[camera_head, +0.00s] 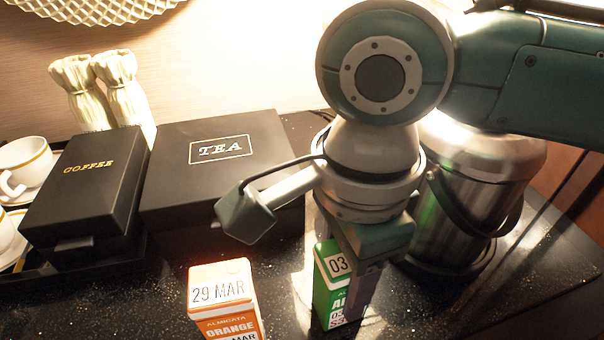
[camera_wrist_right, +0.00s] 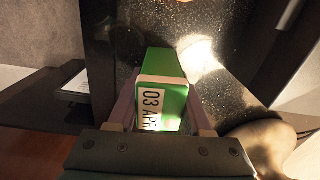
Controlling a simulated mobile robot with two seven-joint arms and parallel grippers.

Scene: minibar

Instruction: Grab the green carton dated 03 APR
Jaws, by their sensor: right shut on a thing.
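The green carton (camera_head: 326,291) stands on the dark speckled counter, right of the orange carton. Its top label reads 03 in the head view, with the rest covered by my gripper. In the right wrist view the green carton (camera_wrist_right: 163,100) shows the label 03 APR, between the two fingers. My right gripper (camera_head: 352,290) comes down from above and is shut on the green carton. It also shows in the right wrist view (camera_wrist_right: 160,112). Whether the carton's base touches the counter cannot be told. My left gripper is not in view.
The orange carton (camera_head: 222,296), labelled 29 MAR, stands close on the left. A black TEA box (camera_head: 223,170) and a black COFFEE box (camera_head: 85,190) stand behind it. A steel ice bucket (camera_head: 470,190) is at the right, near the arm. White cups (camera_head: 25,165) stand far left.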

